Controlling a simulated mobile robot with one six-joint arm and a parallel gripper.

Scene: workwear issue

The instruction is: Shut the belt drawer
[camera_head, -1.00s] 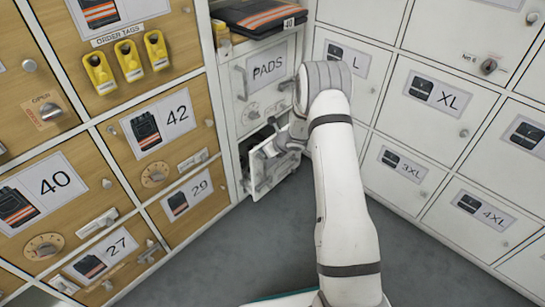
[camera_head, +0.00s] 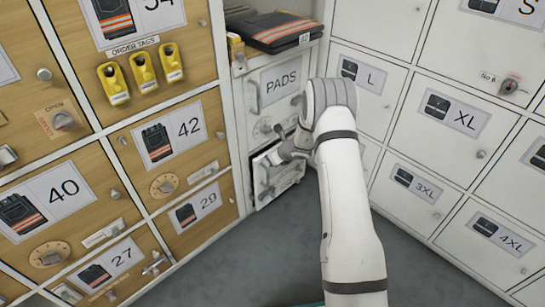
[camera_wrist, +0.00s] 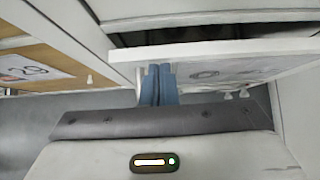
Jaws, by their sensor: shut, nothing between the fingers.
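The belt drawer (camera_head: 284,182) is the low drawer under the PADS door in the narrow grey corner cabinet. Its front stands a little out from the cabinet. In the wrist view, the drawer's top edge (camera_wrist: 225,50) runs across the picture with a narrow dark gap behind it. My gripper (camera_head: 268,160) is at the outer face of the drawer front, covering part of it. In the wrist view, my gripper's blue fingers (camera_wrist: 157,85) are together and empty, with tips against or very close to the front. Exact contact is hard to see.
The PADS door (camera_head: 281,85) above is shut. Wooden lockers (camera_head: 205,208) stand close on the left, with knobs and latches sticking out. White lockers (camera_head: 410,195) stand on the right. A folded dark garment (camera_head: 270,28) lies on top. Grey floor is clear below.

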